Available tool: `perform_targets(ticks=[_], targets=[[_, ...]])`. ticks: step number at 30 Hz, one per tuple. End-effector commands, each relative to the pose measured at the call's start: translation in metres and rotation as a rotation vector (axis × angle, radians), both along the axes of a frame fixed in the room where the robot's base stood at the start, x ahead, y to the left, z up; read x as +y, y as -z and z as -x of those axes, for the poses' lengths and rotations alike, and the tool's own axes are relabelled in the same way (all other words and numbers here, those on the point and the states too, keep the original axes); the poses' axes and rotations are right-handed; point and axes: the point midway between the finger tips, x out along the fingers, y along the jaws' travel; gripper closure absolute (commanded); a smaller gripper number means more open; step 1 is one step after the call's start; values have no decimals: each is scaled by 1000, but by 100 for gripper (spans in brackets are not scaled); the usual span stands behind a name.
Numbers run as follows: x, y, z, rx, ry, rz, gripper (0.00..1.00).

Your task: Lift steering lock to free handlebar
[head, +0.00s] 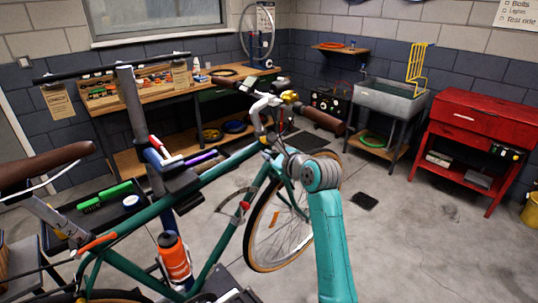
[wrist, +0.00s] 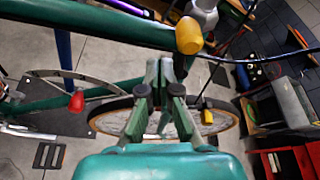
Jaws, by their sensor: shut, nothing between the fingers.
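The teal bike is clamped in a work stand, its handlebar (head: 266,104) turned toward the right, with a brown grip (head: 323,121). In the wrist view a yellow knob (wrist: 188,36) sits at the end of a green tube above my gripper (wrist: 160,72). A red knob (wrist: 76,101) is at left and a smaller yellow piece (wrist: 207,104) at right. I cannot tell for sure which of these is the steering lock. My gripper is shut and empty, its fingers together in front of the front wheel (wrist: 105,117), below the yellow knob and apart from it.
A wooden workbench (head: 160,88) with tools stands at the back left. A grey sink (head: 390,98) and a red cabinet (head: 480,122) stand at the right. The concrete floor (head: 420,230) at right is open. The bike frame (head: 225,167) lies left of my arm.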

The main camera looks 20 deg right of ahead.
Motion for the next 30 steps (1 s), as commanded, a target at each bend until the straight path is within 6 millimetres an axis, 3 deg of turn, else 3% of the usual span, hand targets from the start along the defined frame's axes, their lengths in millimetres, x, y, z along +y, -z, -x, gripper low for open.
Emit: perform_targets(ticks=[6, 21, 30], targets=[[-5, 33, -6, 5, -1, -2, 100], [-37, 3, 65, -1, 1, 0, 100], [-43, -3, 81, 1, -1, -1, 100]])
